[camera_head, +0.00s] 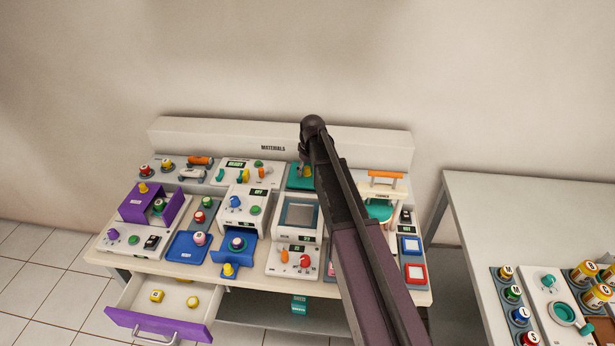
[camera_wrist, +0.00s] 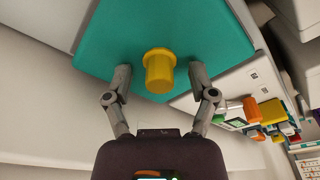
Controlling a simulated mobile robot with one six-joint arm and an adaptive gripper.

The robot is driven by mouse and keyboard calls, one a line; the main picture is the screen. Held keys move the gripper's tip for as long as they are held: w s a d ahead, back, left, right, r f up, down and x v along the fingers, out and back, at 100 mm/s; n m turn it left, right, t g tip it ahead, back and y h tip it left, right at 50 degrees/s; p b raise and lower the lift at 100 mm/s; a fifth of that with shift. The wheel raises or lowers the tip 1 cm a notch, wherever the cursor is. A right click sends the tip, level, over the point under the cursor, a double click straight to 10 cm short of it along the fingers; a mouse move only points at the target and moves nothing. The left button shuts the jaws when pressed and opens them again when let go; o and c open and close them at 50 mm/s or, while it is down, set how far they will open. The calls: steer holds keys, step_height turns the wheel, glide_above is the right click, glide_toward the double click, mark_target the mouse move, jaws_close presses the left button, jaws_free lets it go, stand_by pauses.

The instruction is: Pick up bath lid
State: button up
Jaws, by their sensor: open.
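The bath lid, by its look, is a flat teal plate (camera_wrist: 205,28) with a yellow knob (camera_wrist: 159,72) standing up from it. In the head view the teal plate (camera_head: 296,183) is at the back middle of the materials bench, partly hidden behind my arm. My gripper (camera_wrist: 160,78) is open in the wrist view. Its two fingers are on either side of the yellow knob, with gaps on both sides, and the knob is not gripped. In the head view my arm hides most of the gripper.
The bench (camera_head: 180,267) is crowded with small devices, knobs and trays. To the lid's left stands a white panel (camera_head: 232,178); in front is a white unit with a grey window (camera_head: 298,213). A purple drawer (camera_head: 150,325) is open at front left. Another table (camera_head: 530,215) stands at right.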

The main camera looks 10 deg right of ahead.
jaws_close()
steer(key=shift+r, duration=0.1)
stand_by(0.4)
step_height(320, 180, up, 18)
steer(key=p, duration=1.8)
steer(key=shift+f, duration=0.25)
steer(key=b, duration=0.6)
glide_above(307, 168)
step_height(307, 168, down, 6)
steer(key=shift+w, duration=0.1)
